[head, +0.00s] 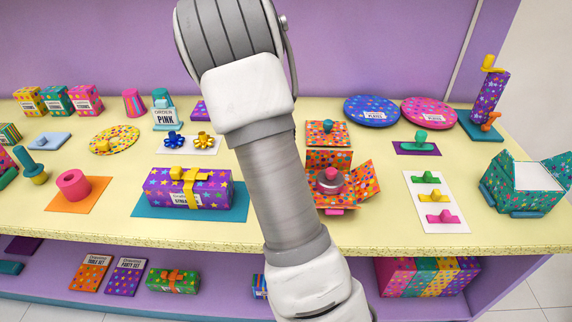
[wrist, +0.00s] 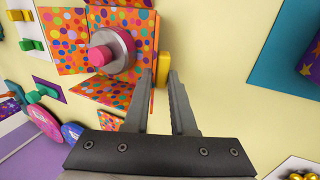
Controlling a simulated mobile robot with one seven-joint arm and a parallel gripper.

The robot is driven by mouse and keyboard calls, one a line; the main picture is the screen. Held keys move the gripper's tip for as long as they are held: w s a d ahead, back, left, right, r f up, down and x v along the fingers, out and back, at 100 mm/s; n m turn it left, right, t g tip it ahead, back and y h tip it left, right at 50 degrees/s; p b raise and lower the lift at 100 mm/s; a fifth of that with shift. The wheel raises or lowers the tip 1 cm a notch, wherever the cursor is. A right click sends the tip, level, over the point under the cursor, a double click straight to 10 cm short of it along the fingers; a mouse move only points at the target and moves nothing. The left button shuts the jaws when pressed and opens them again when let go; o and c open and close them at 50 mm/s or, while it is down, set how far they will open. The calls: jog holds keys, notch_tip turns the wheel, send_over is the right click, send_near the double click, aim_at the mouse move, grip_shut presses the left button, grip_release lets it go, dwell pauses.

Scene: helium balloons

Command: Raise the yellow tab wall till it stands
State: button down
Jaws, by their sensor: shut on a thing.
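The box (head: 328,160) lies partly unfolded on the shelf, in orange with coloured dots. A grey disc with a pink knob (wrist: 100,55) sits in its middle; it also shows in the head view (head: 330,178). The yellow tab (wrist: 163,70) is between the fingers of my gripper (wrist: 162,80), which is shut on it. The yellow tab wall (wrist: 140,95) shows narrow, nearly edge-on, beside the disc, so it looks raised; its exact tilt is unclear. In the head view my arm hides this wall, the tab and my gripper.
The right flap (head: 359,182) leans outward. A white card with tabs (head: 418,198) lies to the right. A purple star-patterned gift box (head: 215,190) stands to the left. Bare cream shelf shows around the box.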

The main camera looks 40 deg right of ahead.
jog(key=shift+s+d+r+t+y+b, duration=0.2)
jog(key=shift+s+d+t+y, duration=0.2)
jog(key=shift+d+t+y, duration=0.35)
jog(key=shift+s+d+r+t+y+b, duration=0.15)
jog(key=shift+s+d+t+y, duration=0.3)
jog(key=shift+y, duration=0.5)
jog(key=shift+a, duration=0.1)
jog(key=c, duration=0.8)
grip_release()
jog(key=shift+r, duration=0.2)
notch_tip(320, 180, up, 17)
jog(key=p, duration=0.2)
jog(key=shift+p, duration=0.35)
jog(key=shift+r, duration=0.1)
